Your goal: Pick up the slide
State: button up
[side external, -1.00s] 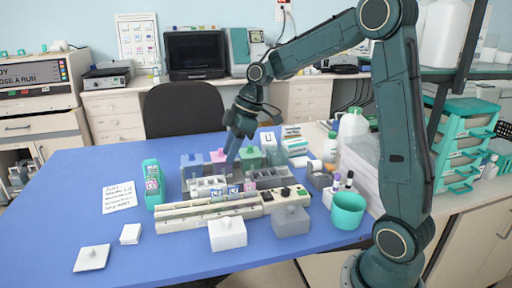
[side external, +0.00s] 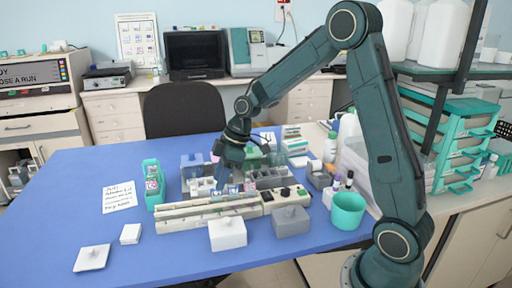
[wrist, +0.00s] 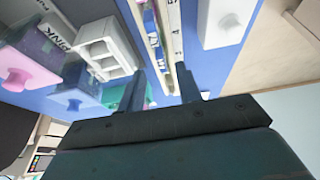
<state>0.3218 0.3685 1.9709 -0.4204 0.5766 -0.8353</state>
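Small slides with blue-and-white labels (side external: 232,190) sit along the long cream rack (side external: 180,217) on the blue table. I cannot tell which slide the task means. In the wrist view, a blue-and-white labelled slide (wrist: 151,27) shows in the rack, ahead of my fingers. My gripper (side external: 222,187) points down just behind the rack and hides part of the grey holders there. In the wrist view my gripper (wrist: 160,88) has its two fingers apart, with nothing seen held between them. A green holder (side external: 152,200) with pink-labelled slides stands to the left.
Lidded staining jars (side external: 193,163) and a white slotted rack (wrist: 122,52) stand close behind my gripper. A white lidded block (side external: 228,234), a grey block (side external: 291,222) and a teal cup (side external: 348,210) are in front.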

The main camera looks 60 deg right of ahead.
aim_at(217, 202)
jog(key=shift+x, duration=2.35)
jog(key=shift+s, duration=0.15)
grip_shut()
